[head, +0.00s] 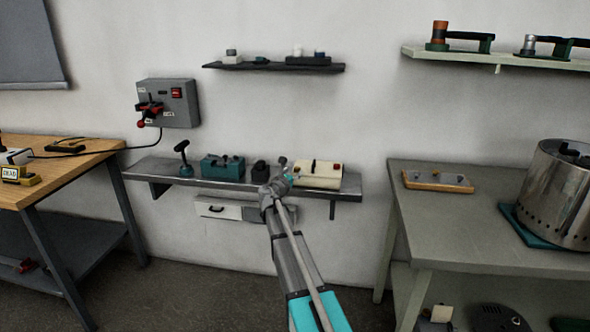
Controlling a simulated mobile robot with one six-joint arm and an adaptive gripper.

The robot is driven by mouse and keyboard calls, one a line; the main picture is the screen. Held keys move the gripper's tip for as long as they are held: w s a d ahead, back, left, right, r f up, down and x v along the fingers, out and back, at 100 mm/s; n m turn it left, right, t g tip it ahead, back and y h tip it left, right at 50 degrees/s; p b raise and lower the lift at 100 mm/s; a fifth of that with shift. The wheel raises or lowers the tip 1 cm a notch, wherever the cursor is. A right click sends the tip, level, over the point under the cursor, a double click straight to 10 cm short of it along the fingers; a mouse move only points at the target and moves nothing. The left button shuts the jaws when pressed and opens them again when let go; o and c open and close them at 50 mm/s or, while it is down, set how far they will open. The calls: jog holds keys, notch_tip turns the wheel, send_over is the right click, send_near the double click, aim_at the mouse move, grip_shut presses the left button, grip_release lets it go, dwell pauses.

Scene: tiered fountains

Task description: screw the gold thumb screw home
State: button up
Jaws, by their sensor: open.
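No gold thumb screw can be made out in the head view; it is too small to tell or hidden. My gripper (285,169) is small in the picture, at the far end of my arm, in front of the wall shelf (345,193). It is open, and I see nothing between its fingers. Just right of it on the shelf is a cream box (318,180) with a dark upright piece and a red part on top. My gripper overlaps its left end in the picture; I cannot tell if they touch.
A teal box (222,168), a dark block (260,172) and a teal lever device (181,158) stand left on the shelf. A grey switch box (178,103) hangs above. Right is a grey table (450,217) with a wooden tray (437,187) and metal drum (557,200).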

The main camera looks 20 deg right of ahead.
aim_at(296, 169)
jog(key=shift+x, duration=2.35)
